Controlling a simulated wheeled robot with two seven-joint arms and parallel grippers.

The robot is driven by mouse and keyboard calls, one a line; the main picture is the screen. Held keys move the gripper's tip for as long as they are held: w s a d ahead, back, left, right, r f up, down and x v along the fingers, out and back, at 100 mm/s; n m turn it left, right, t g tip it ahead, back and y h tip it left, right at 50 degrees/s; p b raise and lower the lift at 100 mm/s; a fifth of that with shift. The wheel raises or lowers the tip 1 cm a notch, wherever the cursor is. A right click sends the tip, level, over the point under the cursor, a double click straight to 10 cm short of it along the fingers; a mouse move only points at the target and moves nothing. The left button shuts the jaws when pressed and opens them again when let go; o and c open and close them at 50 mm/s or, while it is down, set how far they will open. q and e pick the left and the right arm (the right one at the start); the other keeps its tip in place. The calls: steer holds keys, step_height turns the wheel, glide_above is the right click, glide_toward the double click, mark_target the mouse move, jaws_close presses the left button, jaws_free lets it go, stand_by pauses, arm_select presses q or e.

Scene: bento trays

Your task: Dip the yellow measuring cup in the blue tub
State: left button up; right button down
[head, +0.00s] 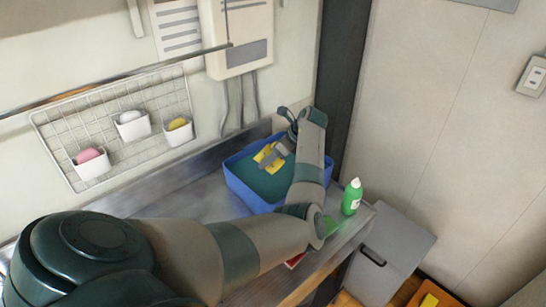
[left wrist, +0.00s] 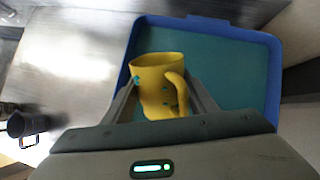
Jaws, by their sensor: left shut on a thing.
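The blue tub (head: 238,183) stands at the right end of the metal counter, with dark teal liquid or a teal floor inside. Its rim shows in the left wrist view (left wrist: 276,75). My left gripper (head: 275,153) reaches over the tub and is shut on the yellow measuring cup (left wrist: 156,68). The cup is between the two fingers, with its handle towards the right in the left wrist view. In the head view the cup (head: 264,157) is partly covered by the gripper. I cannot tell whether it touches the liquid. My right gripper is not in view.
A green bottle (head: 351,197) stands at the counter's right end, close to my left arm. A wire rack (head: 70,128) with small white baskets hangs on the wall. A dark mug (left wrist: 22,126) shows at the left wrist view's lower left. The counter (head: 190,190) left of the tub is clear.

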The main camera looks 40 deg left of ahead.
mark_target(268, 148)
arm_select(q)
steer(key=shift+r, duration=2.5)
steer(key=shift+o, duration=0.6)
